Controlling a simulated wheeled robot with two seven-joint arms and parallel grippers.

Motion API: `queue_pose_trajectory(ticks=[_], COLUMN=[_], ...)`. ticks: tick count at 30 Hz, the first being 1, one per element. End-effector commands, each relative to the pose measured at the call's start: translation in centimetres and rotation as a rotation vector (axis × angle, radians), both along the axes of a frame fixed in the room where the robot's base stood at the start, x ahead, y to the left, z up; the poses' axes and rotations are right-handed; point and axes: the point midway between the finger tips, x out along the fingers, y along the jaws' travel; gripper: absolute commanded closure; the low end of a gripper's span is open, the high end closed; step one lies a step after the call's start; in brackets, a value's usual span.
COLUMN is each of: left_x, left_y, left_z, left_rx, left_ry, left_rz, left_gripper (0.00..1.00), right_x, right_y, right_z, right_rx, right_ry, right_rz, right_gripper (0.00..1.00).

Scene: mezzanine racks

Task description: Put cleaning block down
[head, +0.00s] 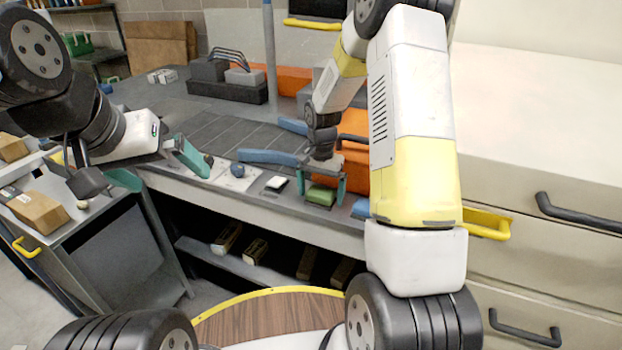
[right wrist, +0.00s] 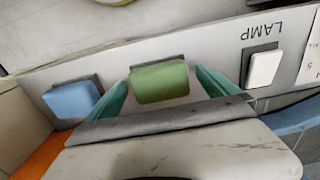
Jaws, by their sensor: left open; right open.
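A green block (head: 320,194) sits on the bench's front strip, in a dark square mark or recess. I cannot tell whether it is the cleaning block or a fixed switch. My right gripper (head: 321,184) is open, with its teal fingers on either side of the green block. In the right wrist view the block (right wrist: 160,82) shows between the fingers (right wrist: 162,85); the left finger is very close to it and a small gap shows on the right. Contact cannot be told. My left gripper (head: 172,181) is open and empty near the bench's left front edge.
A blue block (right wrist: 72,98) and a white switch-like piece (right wrist: 263,67) by the word LAMP flank the green block. A dark round knob (head: 238,170) is farther left. An orange case (head: 356,150) stands behind. Cream drawers (head: 545,170) are at right; a grey cart (head: 95,235) is at left.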

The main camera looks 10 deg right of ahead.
Motion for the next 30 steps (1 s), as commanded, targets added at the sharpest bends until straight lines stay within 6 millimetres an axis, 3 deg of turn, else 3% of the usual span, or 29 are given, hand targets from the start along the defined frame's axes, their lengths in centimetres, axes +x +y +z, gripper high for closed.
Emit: queue_pose_trajectory(ticks=[8, 21, 30], left_x=[0.0, 0.0, 0.0], left_y=[0.0, 0.0, 0.0], left_z=[0.0, 0.0, 0.0], left_rx=[0.000, 0.000, 0.000], left_ry=[0.000, 0.000, 0.000], left_rz=[0.000, 0.000, 0.000], left_gripper=[0.02, 0.02, 0.02], right_x=[0.1, 0.1, -0.6], right_y=[0.0, 0.0, 0.0], right_z=[1.3, 10.0, 13.5], right_rx=[-0.001, 0.000, 0.005], right_ry=[-0.004, -0.004, -0.019], right_rz=[0.000, 0.000, 0.018], right_gripper=[0.02, 0.02, 0.02])
